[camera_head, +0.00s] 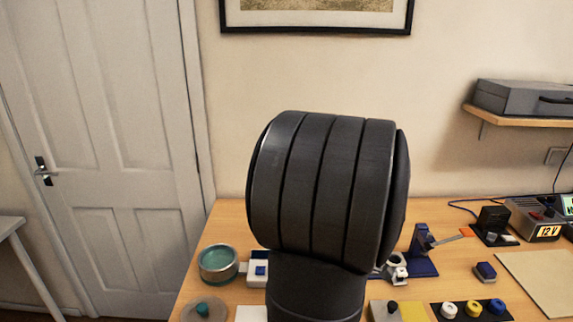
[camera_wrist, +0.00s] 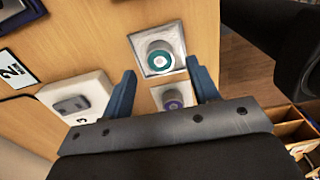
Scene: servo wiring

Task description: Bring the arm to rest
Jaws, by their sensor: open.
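In the wrist view my gripper (camera_wrist: 161,66) is open, its two blue fingers wide apart. Nothing is held between them. Beyond the fingertips, a square white-edged pad with a teal-ringed round piece (camera_wrist: 160,55) lies on the table. A similar pad with a purple-centred piece (camera_wrist: 173,98) shows between the fingers, partly hidden by the gripper body. In the head view a large dark joint of my own arm fills the middle, and my gripper cannot be made out there.
A white block with a grey insert (camera_wrist: 72,105) sits left of the fingers. A wooden compartment box (camera_wrist: 292,128) is at lower right, past the table edge. In the head view, a round tin (camera_head: 218,264), blue fixture (camera_head: 421,262) and 12V supply (camera_head: 540,223) stand on the table (camera_head: 455,258).

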